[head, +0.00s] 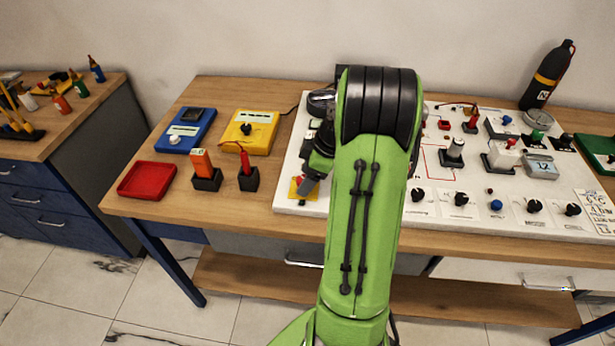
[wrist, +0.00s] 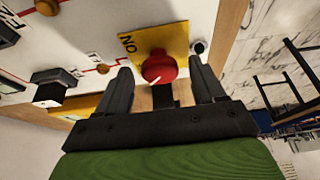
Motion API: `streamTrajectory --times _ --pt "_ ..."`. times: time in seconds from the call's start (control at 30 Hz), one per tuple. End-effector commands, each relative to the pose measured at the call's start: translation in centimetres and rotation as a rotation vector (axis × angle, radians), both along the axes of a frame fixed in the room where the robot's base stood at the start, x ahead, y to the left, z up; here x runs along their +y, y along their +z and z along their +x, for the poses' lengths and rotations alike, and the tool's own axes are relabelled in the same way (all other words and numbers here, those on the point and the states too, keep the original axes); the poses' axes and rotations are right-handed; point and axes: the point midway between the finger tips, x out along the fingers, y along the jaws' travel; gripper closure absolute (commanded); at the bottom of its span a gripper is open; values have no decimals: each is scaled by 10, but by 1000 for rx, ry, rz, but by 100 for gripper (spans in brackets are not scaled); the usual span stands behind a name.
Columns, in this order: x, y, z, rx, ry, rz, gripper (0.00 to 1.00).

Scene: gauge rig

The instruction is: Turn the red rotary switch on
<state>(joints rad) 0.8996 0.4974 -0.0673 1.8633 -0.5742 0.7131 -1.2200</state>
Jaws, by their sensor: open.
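The red rotary switch (wrist: 158,66) is a round red knob with a pale pointer mark, on a yellow plate (wrist: 171,36) with the letters "NO" as seen in the wrist view. My gripper (wrist: 160,82) is open, with one finger on each side of the red knob. Whether the fingers touch the knob is hard to tell.
The white panel (head: 420,222) carries several black knobs, jacks and plugs. A red tray (head: 147,180), a blue meter (head: 185,132), a yellow meter (head: 250,133) and two holders with tools stand left of it. A black bottle (head: 547,76) stands behind right.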

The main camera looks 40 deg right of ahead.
Motion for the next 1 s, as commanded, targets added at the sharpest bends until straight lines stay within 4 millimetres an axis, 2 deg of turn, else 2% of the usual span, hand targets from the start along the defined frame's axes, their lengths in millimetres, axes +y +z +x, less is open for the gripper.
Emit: streamTrajectory --times 0.13,0.17,0.5,0.77,1.0 --pt "0 1 0 0 0 0 31" --pt "0 1 0 0 0 0 34" --pt "0 1 0 0 0 0 86" --pt "0 1 -1 0 -26 0 86" --pt "1 0 -1 -2 -148 -1 86"
